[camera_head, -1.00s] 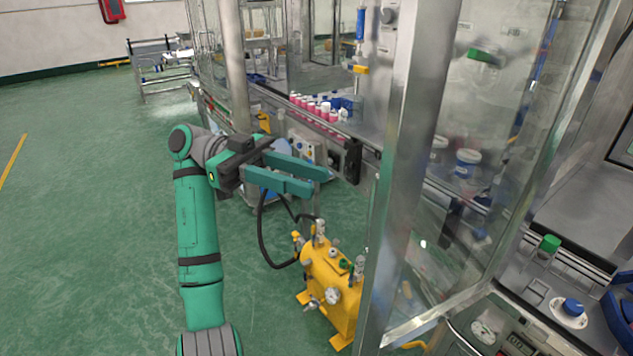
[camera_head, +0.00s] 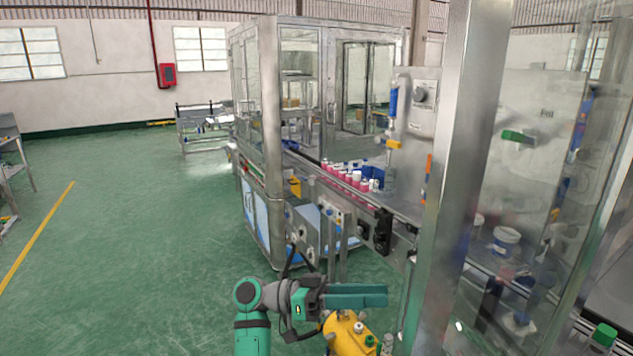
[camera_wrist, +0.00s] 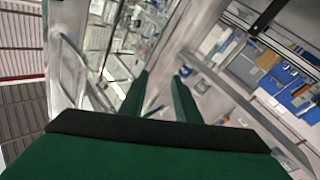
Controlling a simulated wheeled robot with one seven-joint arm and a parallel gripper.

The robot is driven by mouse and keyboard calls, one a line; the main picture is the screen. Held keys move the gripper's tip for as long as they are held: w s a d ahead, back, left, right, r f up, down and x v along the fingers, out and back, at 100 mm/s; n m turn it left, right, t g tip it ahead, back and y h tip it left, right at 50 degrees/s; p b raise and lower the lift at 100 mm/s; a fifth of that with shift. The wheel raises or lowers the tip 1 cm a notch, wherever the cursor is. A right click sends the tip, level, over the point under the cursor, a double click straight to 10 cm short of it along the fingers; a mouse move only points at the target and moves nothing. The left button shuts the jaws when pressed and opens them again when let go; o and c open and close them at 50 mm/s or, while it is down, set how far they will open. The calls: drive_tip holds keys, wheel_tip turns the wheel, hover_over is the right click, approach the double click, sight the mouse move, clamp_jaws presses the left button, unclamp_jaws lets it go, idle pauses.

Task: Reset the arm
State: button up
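My gripper (camera_head: 384,295) is at the lower middle of the head view, at the end of my green arm, with its fingers pointing right. From this side the fingers overlap. In the wrist view my gripper (camera_wrist: 158,85) shows two green fingers with a clear gap and nothing between them. In the head view the gripper appears in front of the yellow pump unit (camera_head: 350,338), which is partly hidden below it. I cannot tell the exact distance to the unit or to the steel post (camera_head: 437,190) right of the fingertips.
A conveyor (camera_head: 345,195) with several pink, white-capped cans (camera_head: 355,178) runs behind the gripper. A glass-walled machine (camera_head: 300,95) stands beyond it. A glass enclosure (camera_head: 530,170) fills the right side. The green floor (camera_head: 140,240) at left is largely open.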

drive_tip(key=w+d+f+n+t+y, duration=0.1)
drive_tip(key=d+f+n+t, duration=0.35)
drive_tip(key=f, duration=0.75)
drive_tip(key=d+f+n+t+y, duration=0.1)
drive_tip(key=f+n+t+y, duration=0.1)
drive_tip(key=f+n+t, duration=0.8)
drive_tip(key=s+a+f+n+t+y, duration=0.15)
drive_tip(key=s+f+y, duration=0.3)
drive_tip(key=f, duration=0.45)
drive_tip(key=s+a+f+n+y, duration=0.25)
drive_tip(key=s+f, duration=0.25)
drive_tip(key=f, duration=0.4)
drive_tip(key=s+a+f+n+t+y, duration=0.15)
drive_tip(key=s+a+y, duration=0.25)
drive_tip(key=s, duration=0.5)
drive_tip(key=s+a+f+y, duration=0.3)
drive_tip(key=s+a, duration=0.1)
drive_tip(key=s, duration=0.4)
drive_tip(key=s+a+r+m+t+y, duration=0.1)
drive_tip(key=s+a+r+m+y, duration=0.1)
drive_tip(key=s+r, duration=1.1)
drive_tip(key=shift+s+a+m+t+y, duration=0.35)
drive_tip(key=shift+s+a+m, duration=0.55)
drive_tip(key=shift+s+a, duration=0.25)
